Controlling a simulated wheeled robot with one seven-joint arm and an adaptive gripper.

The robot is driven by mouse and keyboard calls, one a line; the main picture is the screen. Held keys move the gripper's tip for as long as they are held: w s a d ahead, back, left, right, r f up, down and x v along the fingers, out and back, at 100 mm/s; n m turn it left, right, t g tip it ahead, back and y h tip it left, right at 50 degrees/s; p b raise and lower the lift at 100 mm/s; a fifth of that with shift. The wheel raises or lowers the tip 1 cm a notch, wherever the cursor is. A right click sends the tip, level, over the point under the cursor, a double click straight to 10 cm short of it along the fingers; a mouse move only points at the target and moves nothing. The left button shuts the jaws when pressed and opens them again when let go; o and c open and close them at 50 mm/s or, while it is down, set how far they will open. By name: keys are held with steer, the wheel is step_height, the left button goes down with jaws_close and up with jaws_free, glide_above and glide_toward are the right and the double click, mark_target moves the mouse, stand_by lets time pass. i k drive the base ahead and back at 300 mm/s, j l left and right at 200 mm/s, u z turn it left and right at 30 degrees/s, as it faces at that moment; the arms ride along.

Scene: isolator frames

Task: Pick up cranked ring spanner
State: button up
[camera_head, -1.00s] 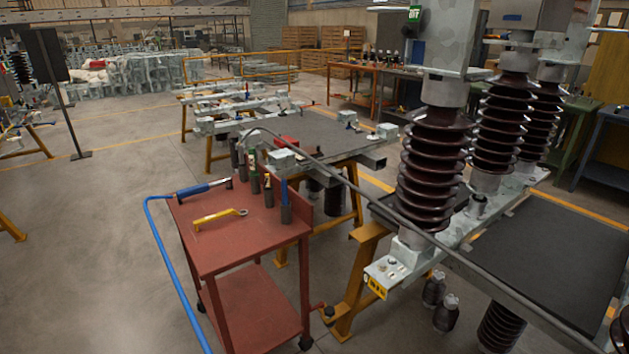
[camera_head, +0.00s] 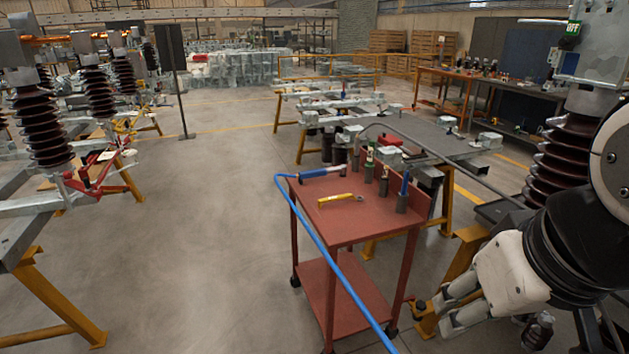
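The yellow cranked ring spanner (camera_head: 336,200) lies flat on the top of a red trolley (camera_head: 325,227), with its ring end to the right. Nothing covers it. My gripper (camera_head: 442,314) is at the lower right, pointing left and away from the trolley top. Its two pale fingers stand apart with nothing visible between them. A clear distance separates it from the spanner.
A blue hose tool (camera_head: 320,172) lies behind the spanner, its hose (camera_head: 342,280) hanging past the trolley's front. Several dark sockets (camera_head: 384,185) stand along the back right. Insulator columns (camera_head: 558,165) flank the right. Floor (camera_head: 200,240) left of the trolley is clear.

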mark_target(336, 198)
steer(key=i+j, duration=0.45)
steer(key=i, duration=0.25)
steer(key=i+j+z, duration=0.1)
steer(key=i+j, duration=0.35)
steer(key=i, duration=0.2)
steer(key=i+j, duration=0.55)
steer(key=i, duration=0.15)
